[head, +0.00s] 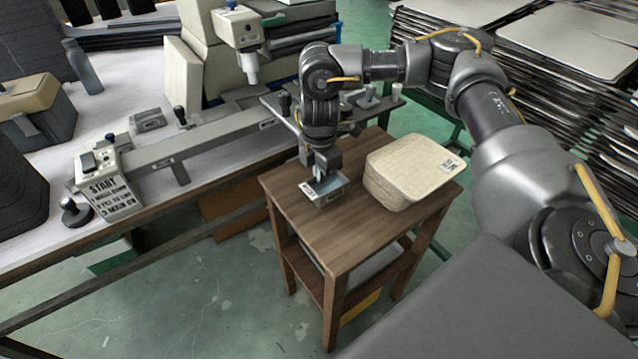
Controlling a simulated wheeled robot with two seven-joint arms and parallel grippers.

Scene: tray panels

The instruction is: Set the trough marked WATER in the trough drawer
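A small grey metal trough (334,197) with a pale label is at the left edge of the wooden stand's top; the label is too small to read. My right gripper (321,176) points down into the trough, its fingers at or inside the rim. I cannot tell whether they are closed on its wall, or whether the trough rests fully on the wood. A grey panel with black knobs (285,103) juts from the bench behind the gripper, partly hidden by my arm; I cannot tell whether it is the trough drawer. My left gripper is not in view.
A stack of beige sheets (412,168) lies on the wooden stand (290,189), right of the trough. A long grey rail (215,133) and a START box (108,186) are on the bench at left. A dispenser head (238,28) stands behind. Piled trays (570,95) fill the right back.

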